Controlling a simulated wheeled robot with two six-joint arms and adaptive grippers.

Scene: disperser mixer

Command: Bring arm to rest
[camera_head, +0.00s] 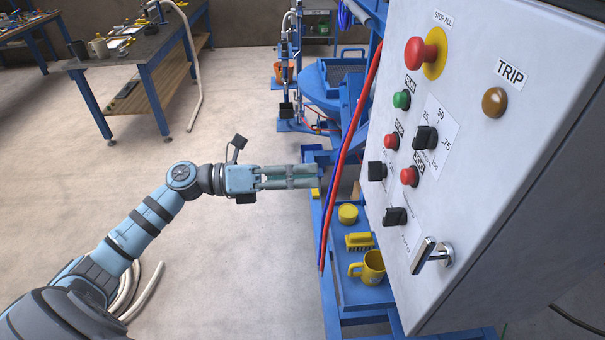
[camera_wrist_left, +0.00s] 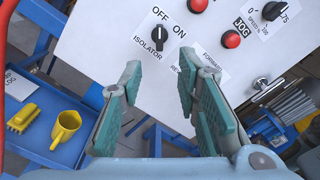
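My left gripper (camera_head: 318,177) is stretched out level in the head view, just left of the control panel (camera_head: 465,215). In the left wrist view its two fingers (camera_wrist_left: 160,82) stand apart with nothing between them. Beyond the fingertips, the isolator knob (camera_wrist_left: 159,37) shows on the panel face, apart from the fingers. The knob's pointer stands roughly upright, between the OFF and ON marks. My left arm (camera_head: 140,228) comes in from the lower left. My right gripper is not in either view.
Below the panel, a blue tray (camera_head: 347,290) holds a yellow mug (camera_head: 370,268), a yellow brush (camera_head: 359,241) and a round yellow item (camera_head: 348,214). Red and blue hoses (camera_head: 345,150) run down beside the panel. Open floor (camera_head: 235,110) lies left. A workbench (camera_head: 140,50) stands farther back.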

